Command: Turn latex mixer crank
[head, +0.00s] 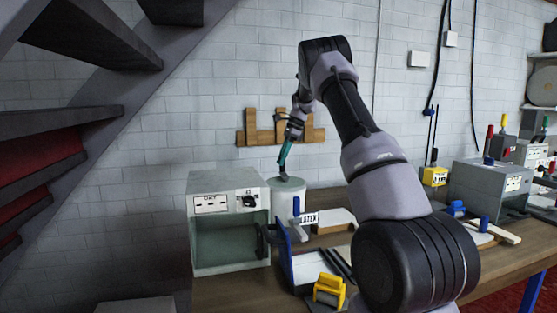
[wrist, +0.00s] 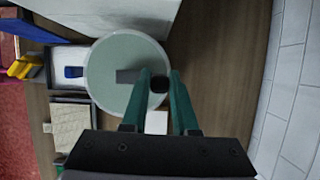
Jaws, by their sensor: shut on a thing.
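The latex mixer (head: 289,203) is a pale cylinder with a LATEX label, standing on the bench right of a grey cabinet. In the wrist view its round grey-green lid (wrist: 112,52) is seen from above. A dark crank arm (wrist: 127,76) lies on the lid and points toward my fingers. The crank's black knob (wrist: 159,84) sits between my teal fingertips, at the lid's edge. My gripper (head: 283,161) is shut on this knob, just above the mixer top; it also shows in the wrist view (wrist: 160,76). The joint between arm and knob is partly hidden by a finger.
The grey cabinet (head: 228,252) stands close on the mixer's left. A blue-edged tray (head: 309,268) and a yellow clamp-like tool (head: 329,289) lie in front. Wooden wall brackets (head: 265,138) are behind. A grey box (head: 487,187) stands farther right on the wooden bench (head: 232,295).

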